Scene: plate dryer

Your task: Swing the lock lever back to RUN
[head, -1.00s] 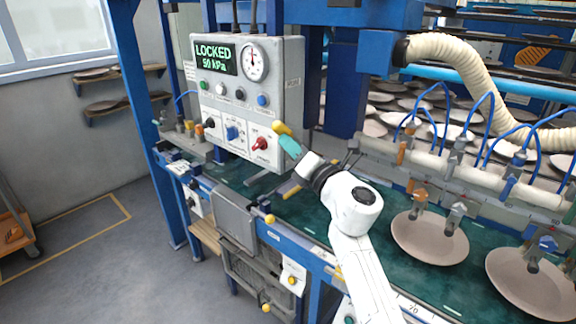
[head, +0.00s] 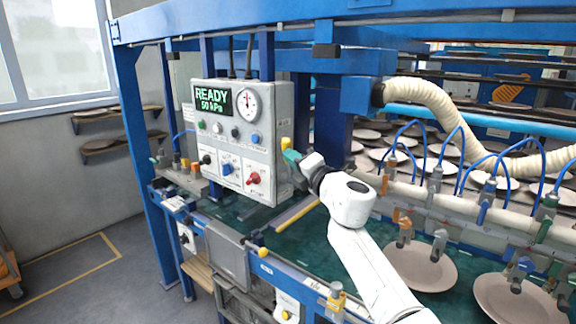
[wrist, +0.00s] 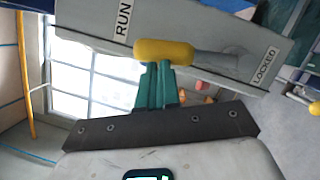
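The lock lever has a yellow handle (wrist: 165,51) on a grey shaft (wrist: 215,58). In the wrist view the shaft meets the plate near the LOCKED label (wrist: 265,65), and the handle points toward the RUN label's (wrist: 124,17) side. The exact contact is unclear. In the head view my gripper (head: 290,156) is just below the handle.
The box front carries a gauge (head: 248,104), several buttons and a red switch (head: 253,178). A blue post (head: 332,130) stands behind my arm. A pipe with suction cups and hoses (head: 440,193) and plates (head: 420,268) lie to the right. Open floor is at left.

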